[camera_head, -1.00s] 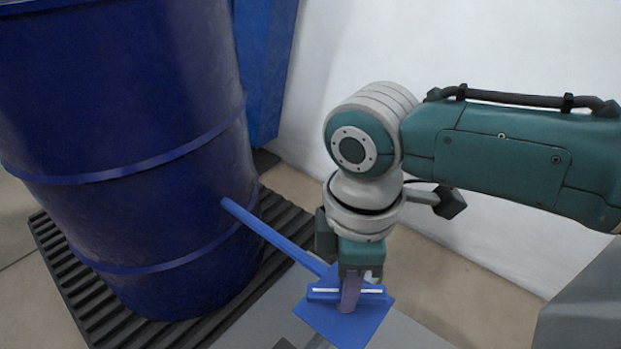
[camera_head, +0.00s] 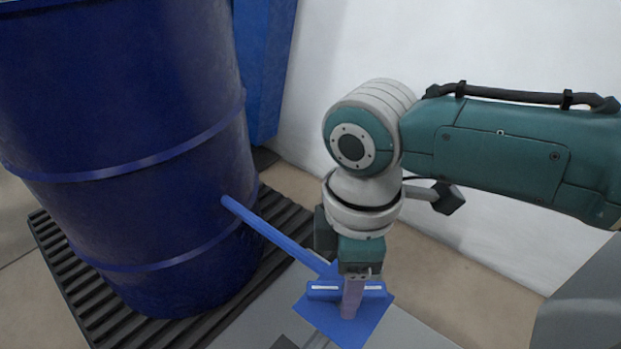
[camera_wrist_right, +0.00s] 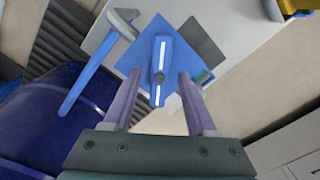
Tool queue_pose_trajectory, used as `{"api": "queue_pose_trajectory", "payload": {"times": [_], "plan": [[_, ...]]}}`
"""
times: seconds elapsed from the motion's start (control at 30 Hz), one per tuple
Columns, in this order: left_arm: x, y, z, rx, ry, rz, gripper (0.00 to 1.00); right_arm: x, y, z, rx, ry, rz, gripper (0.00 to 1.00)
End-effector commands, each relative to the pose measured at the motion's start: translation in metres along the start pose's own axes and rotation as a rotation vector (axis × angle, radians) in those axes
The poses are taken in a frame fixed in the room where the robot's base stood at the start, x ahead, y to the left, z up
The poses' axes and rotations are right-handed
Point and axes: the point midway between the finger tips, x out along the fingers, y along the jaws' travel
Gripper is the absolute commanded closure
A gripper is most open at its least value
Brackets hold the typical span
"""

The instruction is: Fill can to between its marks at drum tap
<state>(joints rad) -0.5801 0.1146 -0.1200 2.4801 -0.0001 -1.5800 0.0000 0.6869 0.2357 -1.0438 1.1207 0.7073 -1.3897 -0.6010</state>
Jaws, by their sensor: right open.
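The blue drum (camera_head: 130,130) fills the left of the head view.
The drum stands on a black ribbed grate (camera_head: 75,290). A grey slab (camera_head: 262,315) lies below the plate. A white wall (camera_head: 460,40) is behind my right arm. A grey block (camera_head: 590,300) is at lower right. A yellow object (camera_wrist_right: 298,6) shows at the wrist view's top right.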

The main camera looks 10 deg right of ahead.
Motion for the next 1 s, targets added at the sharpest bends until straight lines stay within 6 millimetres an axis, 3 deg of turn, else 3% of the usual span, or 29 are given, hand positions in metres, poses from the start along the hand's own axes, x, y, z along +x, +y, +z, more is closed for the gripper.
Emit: {"api": "queue_pose_trajectory", "payload": {"times": [0.53, 0.7, 1.0], "plan": [[-0.031, -0.001, -0.01, 0.001, 0.0, -0.001, 0.5, -0.09, 0.001, 0.0, 0.0, 0.002, 0.001, 0.43], [-0.032, -0.003, -0.01, 0.006, -0.001, -0.004, 0.5, -0.099, 0.0, 0.0, 0.0, 0.0, 0.001, 0.43], [-0.032, -0.003, -0.01, 0.009, -0.001, -0.007, 0.5, -0.099, 0.0, 0.0, 0.0, 0.0, 0.0, 0.43]]}}
